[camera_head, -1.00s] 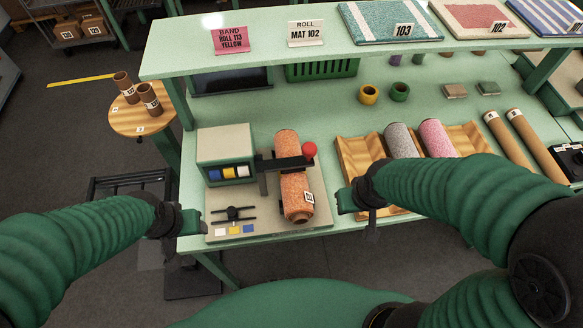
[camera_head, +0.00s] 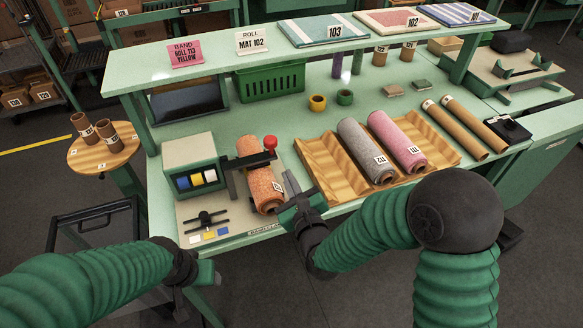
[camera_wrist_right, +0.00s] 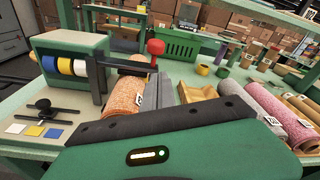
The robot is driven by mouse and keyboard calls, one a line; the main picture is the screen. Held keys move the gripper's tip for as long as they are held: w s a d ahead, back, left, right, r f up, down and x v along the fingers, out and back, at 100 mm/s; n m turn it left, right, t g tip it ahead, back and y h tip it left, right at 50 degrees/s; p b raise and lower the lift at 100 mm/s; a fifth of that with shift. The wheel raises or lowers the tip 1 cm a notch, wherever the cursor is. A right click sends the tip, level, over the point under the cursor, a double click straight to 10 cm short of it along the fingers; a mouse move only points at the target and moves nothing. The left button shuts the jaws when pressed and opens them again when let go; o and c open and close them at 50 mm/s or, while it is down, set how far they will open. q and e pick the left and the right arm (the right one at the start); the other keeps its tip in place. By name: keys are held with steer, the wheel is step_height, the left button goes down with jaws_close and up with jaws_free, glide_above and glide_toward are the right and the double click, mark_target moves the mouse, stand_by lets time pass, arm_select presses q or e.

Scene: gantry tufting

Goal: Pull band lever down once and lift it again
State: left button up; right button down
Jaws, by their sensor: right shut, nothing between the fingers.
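The band lever is a dark arm with a red knob (camera_head: 270,142), reaching from the green-and-cream band box (camera_head: 191,158) across the top of an orange speckled roll (camera_head: 258,180). It is raised, roughly level. The lever (camera_wrist_right: 122,64) and red knob (camera_wrist_right: 156,47) also show in the right wrist view. My right gripper (camera_head: 291,183) is shut and empty, just right of the roll and nearer to me than the knob, apart from the lever. My left gripper (camera_head: 210,275) hangs low in front of the bench at the left; its jaws are not clear.
A wooden cradle (camera_head: 320,160) with grey and pink rolls lies right of my right gripper. A pink card (camera_head: 185,53) reading "BAND ROLL 113 YELLOW" stands on the shelf. Yellow, blue and white swatches (camera_head: 209,236) lie before the band box.

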steer(key=x, duration=0.3)
steer(key=p+x, duration=0.1)
steer(key=x, duration=0.5)
steer(key=shift+w+a+p, duration=0.25)
steer(key=shift+a+p, duration=0.05)
steer(key=shift+a, duration=0.1)
steer(key=shift+w+d+f, duration=0.1)
steer(key=shift+w+d, duration=0.05)
steer(key=shift+d, duration=0.1)
step_height(320, 180, up, 8)
steer(key=n+b, duration=0.2)
steer(key=n, duration=0.4)
glide_above(277, 157)
steer(key=s+a, duration=0.3)
steer(key=a, duration=0.1)
steer(key=s+a+r+n+t+h+b, duration=0.1)
steer(key=s+a+r+n+b, duration=0.2)
steer(key=a+n, duration=0.4)
steer(key=shift+s+a+r+t, duration=0.15)
steer(key=shift+a+r+t, duration=0.3)
steer(key=shift+a, duration=0.45)
